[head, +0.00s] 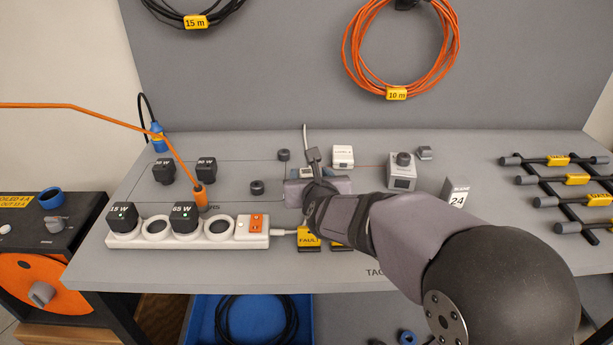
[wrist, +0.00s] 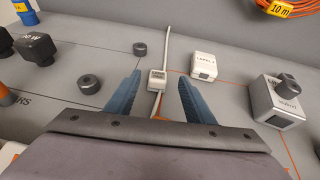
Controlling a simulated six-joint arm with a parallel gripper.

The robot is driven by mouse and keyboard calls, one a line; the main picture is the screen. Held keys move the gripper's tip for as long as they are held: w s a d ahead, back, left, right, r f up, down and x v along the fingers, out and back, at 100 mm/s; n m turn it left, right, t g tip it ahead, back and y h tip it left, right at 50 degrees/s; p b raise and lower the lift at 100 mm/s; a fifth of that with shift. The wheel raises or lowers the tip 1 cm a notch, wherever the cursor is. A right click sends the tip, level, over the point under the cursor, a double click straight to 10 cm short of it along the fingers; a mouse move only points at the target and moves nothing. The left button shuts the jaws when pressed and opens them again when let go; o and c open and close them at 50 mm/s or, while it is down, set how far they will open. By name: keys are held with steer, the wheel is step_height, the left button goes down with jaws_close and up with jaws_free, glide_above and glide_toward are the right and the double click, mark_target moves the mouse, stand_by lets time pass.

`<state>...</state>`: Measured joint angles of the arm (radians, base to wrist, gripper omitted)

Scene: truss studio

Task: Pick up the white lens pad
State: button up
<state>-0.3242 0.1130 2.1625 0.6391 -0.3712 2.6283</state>
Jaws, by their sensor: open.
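My gripper (wrist: 160,77) is open, with one blue finger on each side of the block and a gap on both sides. The block's lettering is too small to read. In the head view, my forearm and gripper body cover the bench just in front of it.
A white labelled box (wrist: 205,66) stands right of the fingers, and a grey knobbed box (wrist: 278,100) farther right. A pale cable (wrist: 166,45) runs behind the block. Dark round knobs (wrist: 88,84) stand left. A white power strip (head: 188,233) lies at the front left.

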mark_target(306, 170)
steer(key=shift+f+p+x, duration=0.1)
steer(key=shift+p+x, duration=0.1)
steer(key=shift+x, duration=1.1)
steer(key=shift+f+p+x, duration=0.15)
steer(key=shift+p+x, duration=0.05)
steer(key=shift+x, duration=1.1)
steer(key=shift+s+a, duration=0.1)
steer(key=shift+s, duration=0.05)
steer(key=c, duration=1.1)
